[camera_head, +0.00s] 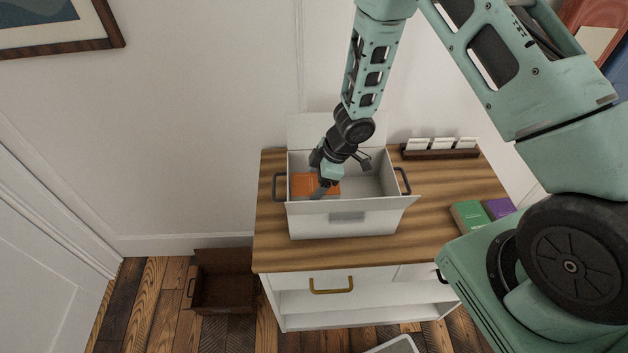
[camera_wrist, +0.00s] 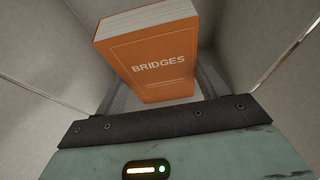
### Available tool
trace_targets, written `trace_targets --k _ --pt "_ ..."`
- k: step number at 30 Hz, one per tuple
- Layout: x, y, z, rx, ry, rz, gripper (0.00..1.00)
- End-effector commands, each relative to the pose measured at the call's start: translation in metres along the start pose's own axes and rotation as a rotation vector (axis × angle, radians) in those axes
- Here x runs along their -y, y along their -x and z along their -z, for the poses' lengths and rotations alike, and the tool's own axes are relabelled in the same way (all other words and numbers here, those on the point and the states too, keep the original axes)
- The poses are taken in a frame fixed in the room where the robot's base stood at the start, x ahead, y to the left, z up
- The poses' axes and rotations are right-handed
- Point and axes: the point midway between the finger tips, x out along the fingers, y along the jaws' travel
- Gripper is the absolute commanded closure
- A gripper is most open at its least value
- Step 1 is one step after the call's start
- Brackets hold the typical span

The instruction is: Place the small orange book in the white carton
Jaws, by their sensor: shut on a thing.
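The small orange book (camera_head: 309,184) is inside the white carton (camera_head: 318,220), toward its left side. In the wrist view the orange book (camera_wrist: 158,58) shows its cover with the word "BRIDGES", and pale carton walls surround it. My gripper (camera_head: 322,188) reaches down into the carton from above and is shut on the book. In the wrist view its fingers (camera_wrist: 160,92) lie on either side of the book and are partly hidden by it. I cannot tell whether the book touches the carton floor.
The carton stands open on a wood-topped cabinet (camera_head: 400,255), with dark handles at its ends. A green book (camera_head: 468,216) and a purple book (camera_head: 498,208) lie to the right. A dark rack with white cards (camera_head: 440,153) stands behind. A brown crate (camera_head: 224,284) is on the floor.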

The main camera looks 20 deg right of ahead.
Motion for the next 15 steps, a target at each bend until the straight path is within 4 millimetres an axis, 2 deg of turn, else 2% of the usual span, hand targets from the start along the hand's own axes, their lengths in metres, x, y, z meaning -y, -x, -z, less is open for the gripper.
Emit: trace_targets --k 3,15 --pt "0.000 -0.015 -0.006 0.000 0.001 0.000 0.60" --pt "0.000 -0.048 -0.019 -0.001 0.002 -0.001 0.60"
